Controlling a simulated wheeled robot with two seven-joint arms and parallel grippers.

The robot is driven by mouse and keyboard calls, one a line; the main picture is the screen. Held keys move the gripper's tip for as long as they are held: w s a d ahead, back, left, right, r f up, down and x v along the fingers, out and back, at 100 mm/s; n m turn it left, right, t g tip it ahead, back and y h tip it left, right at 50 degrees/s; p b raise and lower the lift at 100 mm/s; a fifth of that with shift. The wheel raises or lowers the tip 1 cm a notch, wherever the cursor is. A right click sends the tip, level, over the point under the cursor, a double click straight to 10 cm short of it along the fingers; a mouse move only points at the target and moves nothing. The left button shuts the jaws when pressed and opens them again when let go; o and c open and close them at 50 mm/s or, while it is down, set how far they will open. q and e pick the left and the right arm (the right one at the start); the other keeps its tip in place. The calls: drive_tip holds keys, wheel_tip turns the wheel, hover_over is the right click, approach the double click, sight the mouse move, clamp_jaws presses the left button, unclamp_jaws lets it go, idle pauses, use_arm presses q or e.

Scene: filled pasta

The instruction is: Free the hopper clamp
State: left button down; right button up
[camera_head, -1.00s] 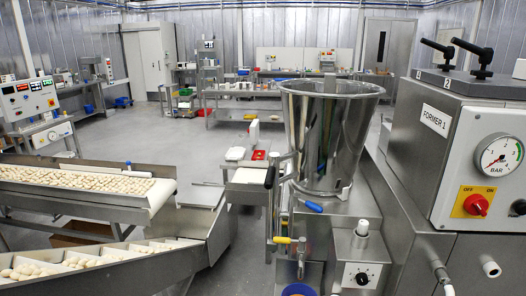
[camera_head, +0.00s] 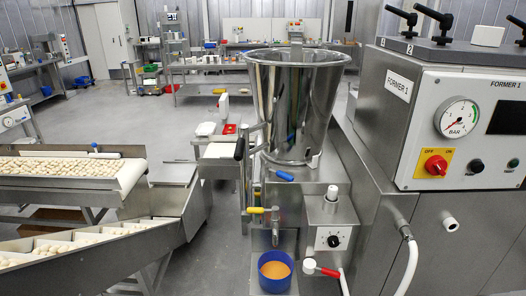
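The steel hopper (camera_head: 290,105) stands upright on the filling machine, in the middle of the head view. A black-handled lever (camera_head: 239,149) stands upright at the hopper's left side. A blue-handled lever (camera_head: 285,176) sits low at the hopper's front foot. I cannot tell for sure which of these levers is the hopper clamp, or whether it is closed. A yellow-handled valve (camera_head: 256,210) is below, on the outlet pipe. Neither of my grippers is in view.
A blue bowl (camera_head: 273,284) with orange contents stands under the outlet. A red-handled tap (camera_head: 322,270) is right of it. The Former 1 cabinet (camera_head: 398,125) stands close on the right. Conveyors with pasta (camera_head: 130,172) fill the left. Open floor (camera_head: 235,248) lies between.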

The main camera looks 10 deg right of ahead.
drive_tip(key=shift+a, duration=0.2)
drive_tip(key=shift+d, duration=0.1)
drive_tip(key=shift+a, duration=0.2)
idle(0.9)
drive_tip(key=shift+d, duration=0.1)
